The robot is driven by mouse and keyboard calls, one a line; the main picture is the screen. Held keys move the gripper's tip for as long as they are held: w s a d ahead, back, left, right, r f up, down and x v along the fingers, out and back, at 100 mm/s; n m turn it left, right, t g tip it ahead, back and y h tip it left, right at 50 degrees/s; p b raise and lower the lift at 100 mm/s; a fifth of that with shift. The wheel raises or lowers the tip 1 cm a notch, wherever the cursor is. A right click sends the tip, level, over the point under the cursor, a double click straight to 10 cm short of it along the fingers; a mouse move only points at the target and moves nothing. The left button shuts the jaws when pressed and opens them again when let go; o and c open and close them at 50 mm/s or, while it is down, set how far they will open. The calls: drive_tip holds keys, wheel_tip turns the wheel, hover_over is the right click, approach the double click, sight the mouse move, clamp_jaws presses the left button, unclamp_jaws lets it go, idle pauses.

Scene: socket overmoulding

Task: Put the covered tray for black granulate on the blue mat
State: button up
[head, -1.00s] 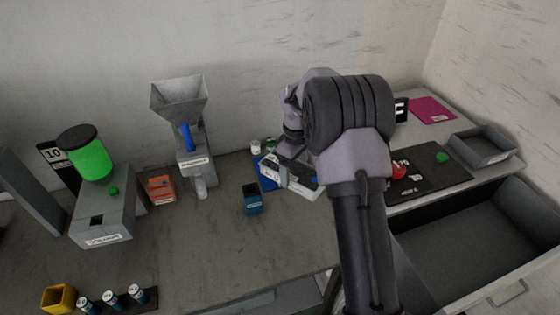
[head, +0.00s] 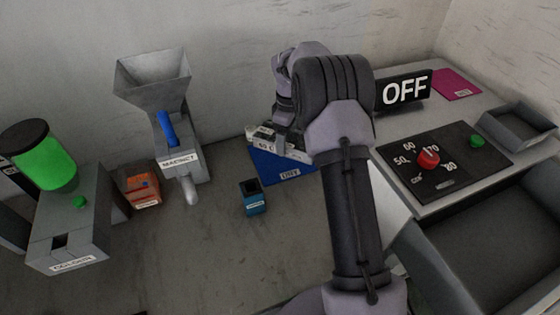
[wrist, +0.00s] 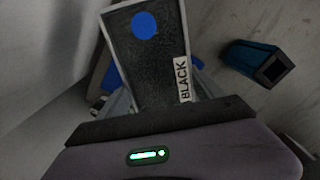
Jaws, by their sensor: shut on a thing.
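The covered tray for black granulate (wrist: 147,62) shows in the wrist view, with a dark speckled top, a grey rim, a blue dot and a label reading BLACK. My gripper (wrist: 165,97) is shut on its near end. In the head view my gripper (head: 287,142) is over the back part of the blue mat (head: 284,174), and my arm hides most of the tray. The mat lies on the table with a label at its front edge. I cannot tell whether the tray touches the mat.
The grey hopper machine (head: 178,145), an orange box (head: 141,188) and the green-filled machine (head: 70,210) stand further left. A dark control panel (head: 445,160) with a red knob is at right, beside an open drawer.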

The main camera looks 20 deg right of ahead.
wheel_tip(320, 180, down, 10)
drive_tip(key=b, duration=0.4)
drive_tip(key=shift+r, duration=0.15)
drive_tip(key=o, duration=2)
